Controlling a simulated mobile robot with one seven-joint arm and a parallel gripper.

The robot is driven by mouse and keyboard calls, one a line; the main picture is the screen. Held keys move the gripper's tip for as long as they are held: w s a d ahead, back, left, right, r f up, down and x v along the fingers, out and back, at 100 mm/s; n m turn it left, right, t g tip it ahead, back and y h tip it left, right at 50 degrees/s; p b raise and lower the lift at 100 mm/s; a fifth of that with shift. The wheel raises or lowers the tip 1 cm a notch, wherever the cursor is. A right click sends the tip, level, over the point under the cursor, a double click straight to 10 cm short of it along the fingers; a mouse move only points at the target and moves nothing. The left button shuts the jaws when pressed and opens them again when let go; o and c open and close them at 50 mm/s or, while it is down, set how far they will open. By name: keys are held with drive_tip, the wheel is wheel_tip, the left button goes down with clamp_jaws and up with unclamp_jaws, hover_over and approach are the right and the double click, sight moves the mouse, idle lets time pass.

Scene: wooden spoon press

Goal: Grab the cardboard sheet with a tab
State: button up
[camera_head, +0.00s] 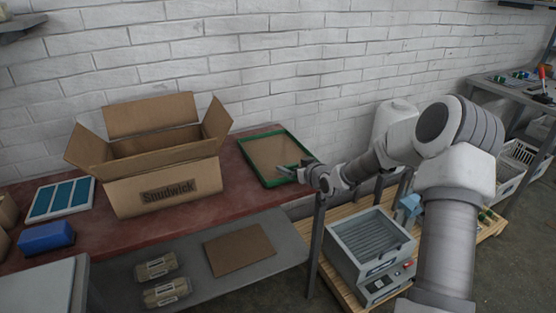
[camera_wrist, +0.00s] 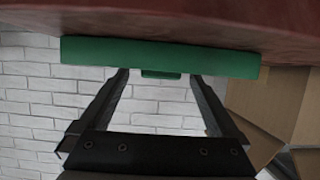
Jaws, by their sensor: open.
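A brown cardboard sheet (camera_head: 272,152) lies in a green-rimmed tray (camera_head: 254,172) at the table's right end. Another flat brown sheet (camera_head: 240,248) lies on the lower shelf; I see no clear tab on either sheet. My gripper (camera_head: 290,170) is at the tray's near right corner, open. In the wrist view my gripper (camera_wrist: 159,77) is open, its two fingers pointing at a green edge (camera_wrist: 90,50). A small green tab (camera_wrist: 161,74) sticks out from that edge between the fingertips. I cannot tell whether the fingers touch it.
An open cardboard box (camera_head: 120,193) stands left of the tray on the red table (camera_head: 235,196). A blue-and-white panel (camera_head: 60,198) and a blue block (camera_head: 46,237) lie further left. Packs (camera_head: 167,291) sit on the shelf. A grey machine (camera_head: 368,245) stands right, below my arm.

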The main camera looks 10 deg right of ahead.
drive_tip(key=shift+x, duration=1.45)
drive_tip(key=c, duration=1.5)
